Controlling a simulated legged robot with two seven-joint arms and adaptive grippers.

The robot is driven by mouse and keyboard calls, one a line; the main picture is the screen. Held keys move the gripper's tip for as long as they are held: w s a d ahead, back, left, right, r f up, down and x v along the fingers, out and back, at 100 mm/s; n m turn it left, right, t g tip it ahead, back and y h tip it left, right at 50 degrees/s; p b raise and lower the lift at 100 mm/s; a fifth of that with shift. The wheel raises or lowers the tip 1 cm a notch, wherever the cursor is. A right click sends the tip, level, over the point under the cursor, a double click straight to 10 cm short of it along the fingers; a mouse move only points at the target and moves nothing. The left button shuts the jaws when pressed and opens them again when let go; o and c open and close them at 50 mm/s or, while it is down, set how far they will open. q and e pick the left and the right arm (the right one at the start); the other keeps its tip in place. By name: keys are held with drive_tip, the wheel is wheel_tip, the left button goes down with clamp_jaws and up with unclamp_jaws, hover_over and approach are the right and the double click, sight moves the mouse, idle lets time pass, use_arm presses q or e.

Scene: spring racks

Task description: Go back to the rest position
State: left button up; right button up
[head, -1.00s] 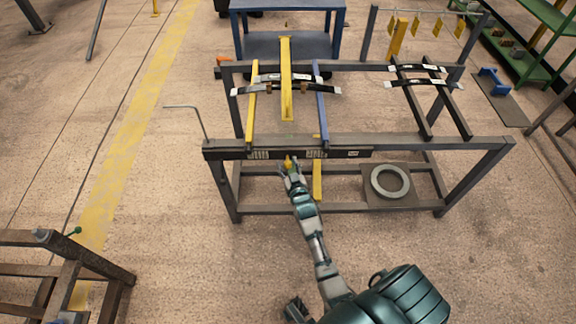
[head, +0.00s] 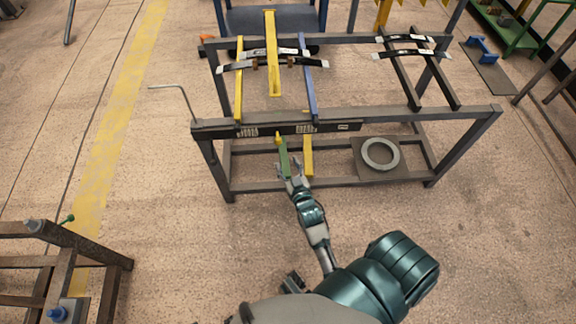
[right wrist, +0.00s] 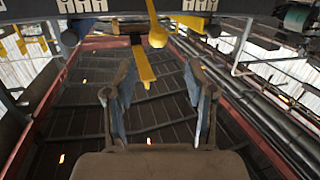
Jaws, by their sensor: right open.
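My right gripper (head: 291,172) is open and empty, in front of the long dark front beam (head: 365,122) of the spring rack. In the right wrist view its two fingers (right wrist: 160,105) stand apart with nothing between them. My left gripper is not in view.
Leaf springs (head: 410,53) lie across the rack's upper bars. A grey ring (head: 381,154) lies on its lower shelf. A bent metal rod (head: 186,98) stands at its left end. A second dark frame (head: 95,245) is at lower left. The floor between is clear.

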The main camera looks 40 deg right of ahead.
drive_tip(key=shift+s, duration=0.1)
idle(0.5)
drive_tip(key=s+a+f+n+g+y+p, duration=0.15)
drive_tip(key=s+a+f+g, duration=0.3)
drive_tip(key=f, duration=0.55)
drive_tip(key=s+a+f+n+g+y+p, duration=0.1)
drive_tip(key=s+a+f+g+y, duration=0.3)
drive_tip(key=f, duration=0.6)
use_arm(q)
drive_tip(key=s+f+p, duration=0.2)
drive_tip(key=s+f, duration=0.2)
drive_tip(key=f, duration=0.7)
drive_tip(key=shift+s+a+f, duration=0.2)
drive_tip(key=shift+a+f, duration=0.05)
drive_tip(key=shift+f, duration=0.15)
use_arm(e)
drive_tip(key=s+a+f+n+g, duration=0.1)
drive_tip(key=s+f+g, duration=0.2)
drive_tip(key=s+f, duration=0.3)
drive_tip(key=s+a+f+n+g, duration=0.1)
drive_tip(key=s+f+g, duration=0.2)
drive_tip(key=s+f, duration=0.4)
drive_tip(key=s, duration=0.8)
drive_tip(key=shift+a, duration=0.15)
